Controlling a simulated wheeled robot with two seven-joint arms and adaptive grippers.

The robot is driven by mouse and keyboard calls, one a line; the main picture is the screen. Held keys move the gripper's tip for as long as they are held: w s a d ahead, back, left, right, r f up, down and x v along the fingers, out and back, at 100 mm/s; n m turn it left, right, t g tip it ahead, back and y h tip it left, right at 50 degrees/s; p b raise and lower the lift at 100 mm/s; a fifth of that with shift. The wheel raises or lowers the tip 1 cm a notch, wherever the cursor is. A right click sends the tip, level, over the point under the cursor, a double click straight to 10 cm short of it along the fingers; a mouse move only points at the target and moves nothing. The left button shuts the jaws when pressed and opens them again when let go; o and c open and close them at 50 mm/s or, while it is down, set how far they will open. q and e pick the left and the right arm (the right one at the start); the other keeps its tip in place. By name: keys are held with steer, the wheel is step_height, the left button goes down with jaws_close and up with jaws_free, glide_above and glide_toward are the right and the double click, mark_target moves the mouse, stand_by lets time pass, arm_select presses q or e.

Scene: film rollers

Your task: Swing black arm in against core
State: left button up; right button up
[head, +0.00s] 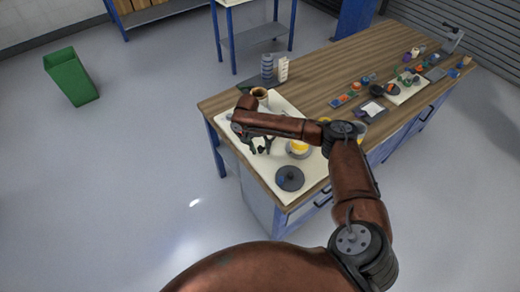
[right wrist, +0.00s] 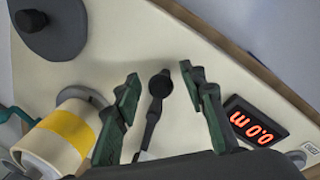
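The black arm (right wrist: 152,120) shows in the right wrist view as a thin dark bar with a round knob at its end. The knob lies between the two green fingers of my right gripper (right wrist: 160,73), with gaps on both sides. These fingers are open. The likely core, a cream cylinder with a yellow band (right wrist: 62,140), stands left of the black arm, apart from its knob. In the head view the banded cylinder (head: 299,147) is right of my right gripper (head: 262,148), which is over the cream panel. My left gripper is out of view.
A dark disc with a knob (head: 290,178) is at the cream panel's (head: 311,184) near end. A red-digit display (right wrist: 256,122) is right of the fingers. Small parts and a tray (head: 405,95) occupy the wooden table's (head: 325,65) far right.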

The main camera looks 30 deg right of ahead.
steer(key=shift+c, duration=0.2)
jaws_close()
stand_by(0.3)
